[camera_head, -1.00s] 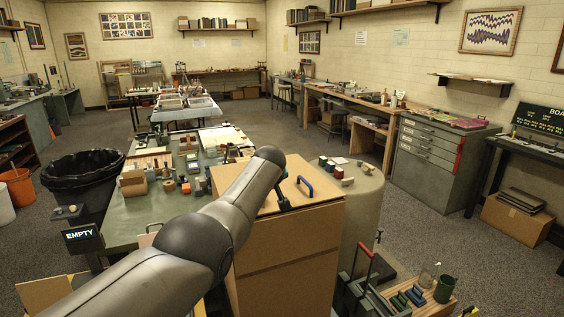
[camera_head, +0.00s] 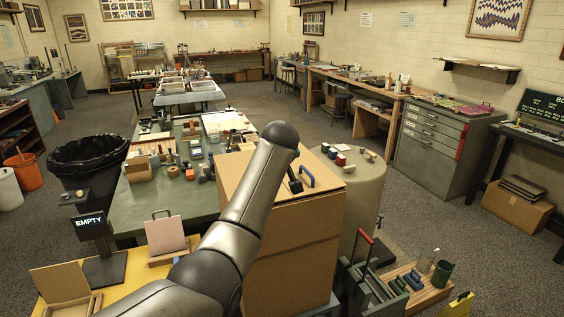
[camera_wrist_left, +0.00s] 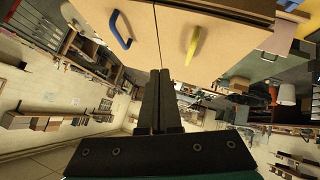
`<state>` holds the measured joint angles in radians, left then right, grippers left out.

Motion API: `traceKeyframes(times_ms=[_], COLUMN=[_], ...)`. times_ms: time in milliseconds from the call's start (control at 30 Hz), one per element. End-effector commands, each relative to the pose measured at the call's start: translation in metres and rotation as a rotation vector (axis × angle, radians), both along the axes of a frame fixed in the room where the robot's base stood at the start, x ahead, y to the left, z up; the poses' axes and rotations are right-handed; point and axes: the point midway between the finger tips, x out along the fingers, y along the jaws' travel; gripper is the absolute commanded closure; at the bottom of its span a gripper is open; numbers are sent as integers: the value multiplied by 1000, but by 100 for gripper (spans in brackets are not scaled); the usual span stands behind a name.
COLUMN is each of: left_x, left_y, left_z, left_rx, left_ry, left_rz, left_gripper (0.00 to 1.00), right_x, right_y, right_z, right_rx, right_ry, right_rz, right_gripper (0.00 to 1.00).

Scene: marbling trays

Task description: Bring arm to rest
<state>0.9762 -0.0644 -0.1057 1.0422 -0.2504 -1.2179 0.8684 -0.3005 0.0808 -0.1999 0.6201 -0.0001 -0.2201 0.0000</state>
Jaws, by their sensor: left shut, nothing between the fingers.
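My left arm (camera_head: 250,200) rises from the bottom of the head view and bends near the cardboard-coloured cabinet (camera_head: 290,255). In the head view its gripper is mostly hidden behind the arm; a small dark shape beside the blue handle may be part of it. In the left wrist view my left gripper (camera_wrist_left: 160,75) is shut and empty, with its fingertips near the seam between two tan panels. A blue handle (camera_wrist_left: 121,29) and a yellow handle (camera_wrist_left: 193,45) stand on either side, apart from the fingers. My right gripper is not in view.
A green worktable (camera_head: 135,210) holding jars, blocks and trays lies left of the arm. A round stand (camera_head: 362,185) with small coloured items is to the right. A tool caddy (camera_head: 385,285) stands at lower right. A lined black bin (camera_head: 75,160) is at left. Open floor lies right.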

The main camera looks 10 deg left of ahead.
Motion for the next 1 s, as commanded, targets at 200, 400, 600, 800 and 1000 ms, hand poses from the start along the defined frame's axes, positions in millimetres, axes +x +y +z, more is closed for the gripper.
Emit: traceKeyframes(times_ms=[200,400,600,800,1000], left_x=[-11,-16,-37,-88,-167], left_y=[-8,-10,-9,-8,-6], left_z=[13,-4,-123,-270,-402], left_rx=[-1,11,73,139,185], left_ry=[0,21,131,261,382], left_rz=[-1,-15,-112,-253,-391], left_gripper=[100,100,100,100,100], right_x=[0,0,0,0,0], right_y=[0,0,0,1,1], right_z=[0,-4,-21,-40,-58], right_rx=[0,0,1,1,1], right_ry=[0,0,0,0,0], right_rz=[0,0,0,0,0], right_gripper=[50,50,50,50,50])
